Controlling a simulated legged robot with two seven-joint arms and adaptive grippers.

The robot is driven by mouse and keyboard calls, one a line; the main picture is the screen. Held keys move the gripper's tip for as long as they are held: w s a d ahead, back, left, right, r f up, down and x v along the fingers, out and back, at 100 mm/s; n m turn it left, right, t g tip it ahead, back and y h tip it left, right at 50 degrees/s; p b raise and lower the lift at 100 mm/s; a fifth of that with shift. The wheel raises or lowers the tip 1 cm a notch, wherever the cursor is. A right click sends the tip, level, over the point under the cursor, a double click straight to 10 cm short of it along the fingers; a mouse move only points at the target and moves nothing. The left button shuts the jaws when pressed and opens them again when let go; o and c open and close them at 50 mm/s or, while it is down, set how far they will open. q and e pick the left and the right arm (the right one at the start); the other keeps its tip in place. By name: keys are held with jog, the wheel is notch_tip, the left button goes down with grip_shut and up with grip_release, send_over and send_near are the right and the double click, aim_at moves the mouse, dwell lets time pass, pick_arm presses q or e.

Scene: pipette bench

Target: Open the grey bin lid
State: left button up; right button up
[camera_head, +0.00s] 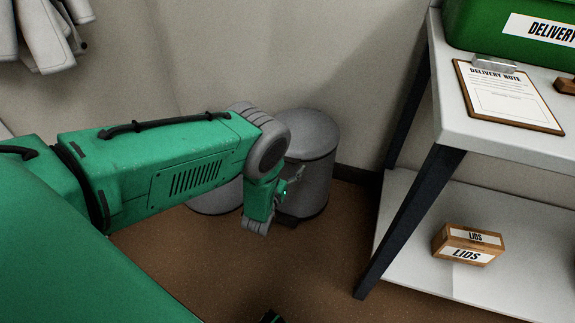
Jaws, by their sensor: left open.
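The grey bin (308,185) stands on the floor against the back wall, in the middle of the head view. Its grey lid (316,128) is on top and looks closed. My left arm reaches in from the left, and its wrist covers the left side of the bin. My left gripper (293,182) is small in view, open, in front of the bin's side and below the lid. I cannot tell whether it touches the bin. I see nothing between its fingers. My right gripper is not clearly visible.
A second grey round object (216,198) stands left of the bin, mostly hidden by my arm. At right, a white table (480,145) with dark legs holds a clipboard (505,95) and a green crate (480,25). A lids box (467,245) sits on its lower shelf.

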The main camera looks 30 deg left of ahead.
pick_arm(q)
jog(key=shift+x, duration=0.95)
jog(key=shift+w+d+r+b, duration=0.1)
jog(key=shift+w+d+b, duration=0.15)
jog(key=shift+w+b, duration=0.05)
